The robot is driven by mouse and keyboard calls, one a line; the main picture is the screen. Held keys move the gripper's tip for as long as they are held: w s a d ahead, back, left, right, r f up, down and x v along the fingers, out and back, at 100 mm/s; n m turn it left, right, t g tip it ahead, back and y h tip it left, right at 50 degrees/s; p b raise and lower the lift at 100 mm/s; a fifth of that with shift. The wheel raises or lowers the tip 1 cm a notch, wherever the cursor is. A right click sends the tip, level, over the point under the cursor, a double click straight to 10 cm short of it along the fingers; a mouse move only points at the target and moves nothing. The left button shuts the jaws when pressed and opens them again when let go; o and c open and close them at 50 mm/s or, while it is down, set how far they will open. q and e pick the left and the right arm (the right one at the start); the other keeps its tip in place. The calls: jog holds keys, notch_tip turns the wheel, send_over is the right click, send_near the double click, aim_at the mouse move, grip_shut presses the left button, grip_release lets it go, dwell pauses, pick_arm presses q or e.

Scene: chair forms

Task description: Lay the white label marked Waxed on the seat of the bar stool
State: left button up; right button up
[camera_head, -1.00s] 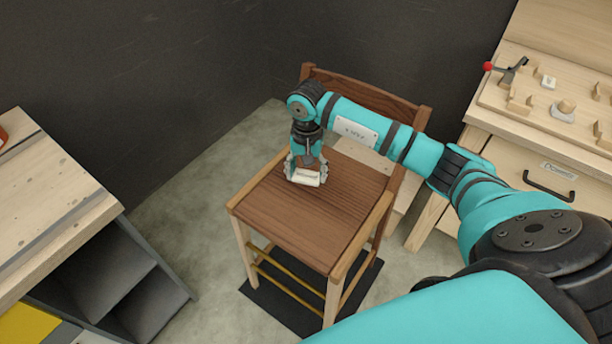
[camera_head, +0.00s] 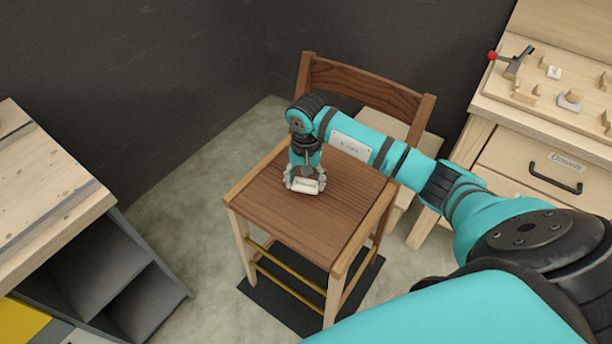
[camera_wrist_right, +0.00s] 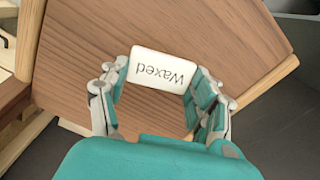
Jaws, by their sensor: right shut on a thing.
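The bar stool has a brown wooden seat (camera_head: 325,217), pale legs and a dark brown backrest (camera_head: 365,88). My right gripper (camera_head: 305,184) is shut on the white label (camera_head: 307,187) over the seat's back left part. In the right wrist view the label (camera_wrist_right: 161,70) reads "Waxed" upside down, held between the two fingers of the gripper (camera_wrist_right: 160,85), with the seat (camera_wrist_right: 230,50) beneath. I cannot tell whether the label touches the seat. My left gripper is not in view.
A workbench with grey shelves (camera_head: 105,275) stands at the left. A pale bench with a drawer (camera_head: 530,165), a red-knobbed clamp (camera_head: 512,65) and small wooden pieces stands at the right. The front of the seat is clear.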

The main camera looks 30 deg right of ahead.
jog(key=shift+f+b, duration=1.85)
jog(key=shift+f, duration=0.35)
jog(key=o, duration=0.9)
jog(key=shift+r, duration=0.1)
jog(key=shift+r+p, duration=2.9)
jog(key=shift+r, duration=2.05)
jog(key=shift+f, duration=0.1)
